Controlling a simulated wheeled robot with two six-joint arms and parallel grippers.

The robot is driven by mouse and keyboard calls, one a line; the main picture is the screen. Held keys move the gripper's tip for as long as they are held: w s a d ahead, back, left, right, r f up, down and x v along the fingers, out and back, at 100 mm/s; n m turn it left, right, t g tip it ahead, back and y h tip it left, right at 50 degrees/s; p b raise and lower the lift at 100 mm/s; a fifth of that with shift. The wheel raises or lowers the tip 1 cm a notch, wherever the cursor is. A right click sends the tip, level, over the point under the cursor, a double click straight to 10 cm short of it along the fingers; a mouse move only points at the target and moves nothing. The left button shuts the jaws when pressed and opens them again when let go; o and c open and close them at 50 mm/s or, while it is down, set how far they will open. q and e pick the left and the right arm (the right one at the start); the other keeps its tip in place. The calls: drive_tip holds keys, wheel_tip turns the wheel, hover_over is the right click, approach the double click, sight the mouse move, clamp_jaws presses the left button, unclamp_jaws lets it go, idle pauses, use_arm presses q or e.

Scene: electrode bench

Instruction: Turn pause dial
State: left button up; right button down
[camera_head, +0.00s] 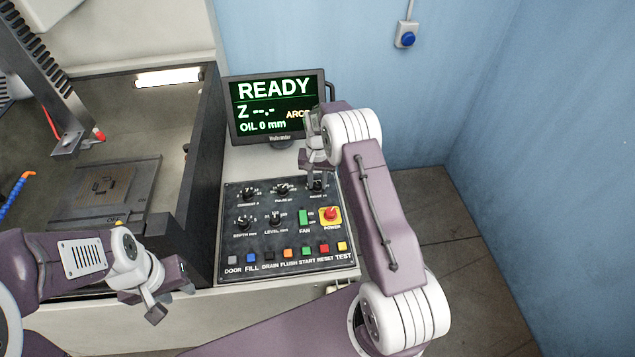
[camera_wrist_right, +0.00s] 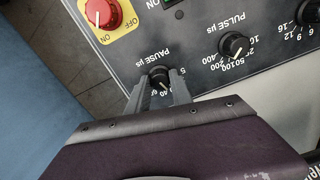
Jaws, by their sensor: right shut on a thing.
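The pause dial (camera_wrist_right: 159,77) is a black knob at the upper right of the control panel, labelled PAUSE µs in the right wrist view. My right gripper (camera_wrist_right: 158,92) is shut on this dial, with one finger on each side of it. In the head view, my right gripper (camera_head: 317,180) reaches down onto the panel and mostly covers the dial (camera_head: 318,186). My left gripper (camera_head: 168,296) hangs at the lower left, away from the panel; its finger gap is not clear.
The panel (camera_head: 232,225) carries several other knobs, a green fan switch (camera_head: 304,217), a red power button (camera_head: 331,213) and a row of coloured buttons. The pulse dial (camera_wrist_right: 234,44) sits beside the pause dial. A screen (camera_head: 277,105) reading READY stands behind.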

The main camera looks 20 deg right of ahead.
sight(318, 184)
drive_tip(key=shift+w+r+m, duration=0.2)
drive_tip(key=shift+r+m, duration=0.05)
drive_tip(key=shift+m, duration=0.05)
drive_tip(key=c, duration=1.1)
unclamp_jaws()
drive_tip(key=shift+c, duration=0.2)
drive_tip(key=shift+s+f, duration=0.1)
drive_tip(key=shift+s, duration=0.05)
wheel_tip(318, 184, up, 9)
drive_tip(key=b, duration=0.2)
